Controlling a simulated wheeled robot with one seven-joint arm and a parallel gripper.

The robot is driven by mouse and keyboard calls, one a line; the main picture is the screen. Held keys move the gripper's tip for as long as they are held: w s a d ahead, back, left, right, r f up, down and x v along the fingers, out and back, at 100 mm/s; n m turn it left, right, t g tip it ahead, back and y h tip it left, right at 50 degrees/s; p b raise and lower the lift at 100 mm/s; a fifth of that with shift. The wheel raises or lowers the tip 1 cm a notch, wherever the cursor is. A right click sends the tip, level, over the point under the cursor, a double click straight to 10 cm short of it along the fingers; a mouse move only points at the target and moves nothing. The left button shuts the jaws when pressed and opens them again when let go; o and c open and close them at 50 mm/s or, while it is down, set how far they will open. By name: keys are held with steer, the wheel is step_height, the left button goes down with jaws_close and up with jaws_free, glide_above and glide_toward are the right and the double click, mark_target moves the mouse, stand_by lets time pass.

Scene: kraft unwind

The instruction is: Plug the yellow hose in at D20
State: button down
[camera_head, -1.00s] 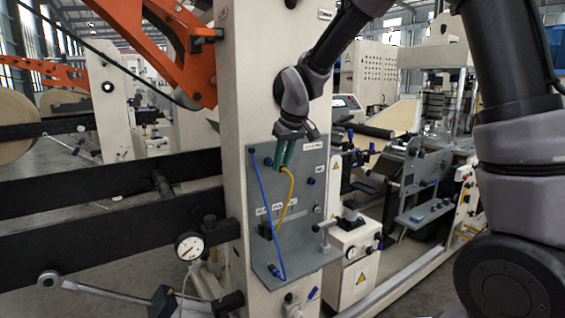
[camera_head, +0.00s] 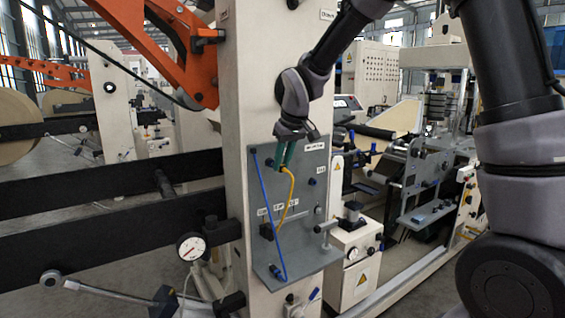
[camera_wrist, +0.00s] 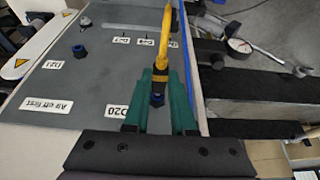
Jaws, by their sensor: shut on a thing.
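My gripper (camera_head: 283,164) has green fingers, shut on the end of the yellow hose (camera_head: 291,190) at the upper part of a grey panel (camera_head: 300,240). In the wrist view my gripper (camera_wrist: 161,74) holds the hose's dark end, and the yellow hose (camera_wrist: 167,35) runs away from the fingertips. The D20 label (camera_wrist: 117,111) is just left of the fingers. A blue fitting (camera_wrist: 157,98) shows between the fingers, beside that label. I cannot tell whether the hose end touches or sits in it.
A blue hose (camera_head: 266,215) runs down the panel's left side. Another blue fitting (camera_wrist: 80,50) and an "Air off first" label (camera_wrist: 50,104) are on the panel. A pressure gauge (camera_head: 191,246) and black bars (camera_head: 100,195) are left of it.

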steer(key=shift+w+a, duration=0.35)
steer(key=shift+w, duration=0.15)
stand_by(1.1)
steer(key=c, duration=0.7)
jaws_free()
steer(key=shift+o, duration=0.2)
steer(key=shift+r, duration=0.1)
steer(key=v, duration=1)
steer(key=s+d+r+m, duration=0.3)
steer(key=s+d+r, duration=0.15)
steer(key=d, duration=0.45)
steer(key=s+d+m+t, duration=0.3)
steer(key=s+d+m, duration=0.5)
steer(key=s+d, duration=0.7)
steer(key=shift+s+d+r+h, duration=0.2)
steer(key=shift+d+r+h, duration=0.1)
steer(key=shift+d, duration=0.2)
